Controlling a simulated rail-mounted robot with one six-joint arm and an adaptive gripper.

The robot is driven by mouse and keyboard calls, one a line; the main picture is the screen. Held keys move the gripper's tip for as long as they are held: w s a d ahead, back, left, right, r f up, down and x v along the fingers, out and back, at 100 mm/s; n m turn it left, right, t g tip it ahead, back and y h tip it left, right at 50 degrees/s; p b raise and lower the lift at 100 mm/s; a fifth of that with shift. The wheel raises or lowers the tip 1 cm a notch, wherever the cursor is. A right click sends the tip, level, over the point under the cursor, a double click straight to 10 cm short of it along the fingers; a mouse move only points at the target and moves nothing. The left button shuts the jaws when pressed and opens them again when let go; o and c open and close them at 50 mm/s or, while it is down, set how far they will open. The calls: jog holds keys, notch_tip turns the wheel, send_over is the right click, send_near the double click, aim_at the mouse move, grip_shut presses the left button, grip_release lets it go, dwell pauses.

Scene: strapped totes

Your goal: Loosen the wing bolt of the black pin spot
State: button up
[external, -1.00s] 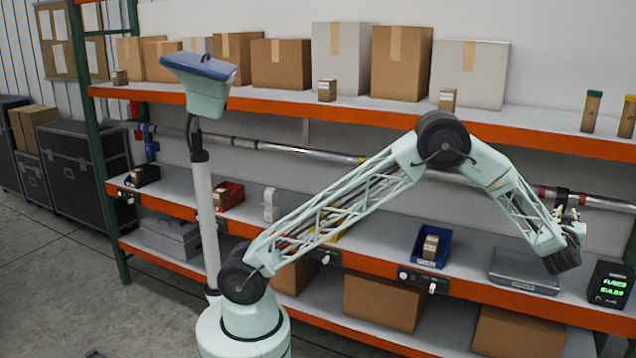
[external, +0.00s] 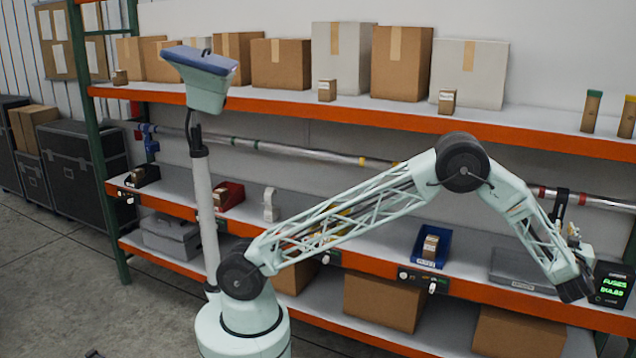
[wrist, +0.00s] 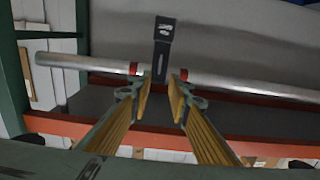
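The black pin spot (external: 560,204) is on the long metal pipe at the far right in the external view. In the wrist view it is a narrow black body (wrist: 164,42) with a white marking, on the pipe between two red bands. I cannot make out its wing bolt. My gripper (wrist: 159,84) is open and empty, its two fingers apart on either side of the pin spot's lower end in the picture. I cannot tell whether they touch it. In the external view my gripper (external: 576,240) is just below and right of the pin spot, partly hidden by my wrist.
The pipe (external: 300,149) runs between the orange-edged shelves, with a blue clamp-like fixture (external: 148,140) at its left. Below are a blue bin (external: 430,247), a grey scale-like plate (external: 510,268) and a display (external: 612,285) with green text. A green post (wrist: 62,75) stands left in the wrist view.

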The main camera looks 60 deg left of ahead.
aim_at(560, 210)
jog(key=x, duration=1.3)
jog(key=shift+w+a+p, duration=0.2)
jog(key=shift+w+p, duration=0.1)
jog(key=shift+p, duration=0.15)
jog(key=shift+c, duration=0.2)
grip_shut()
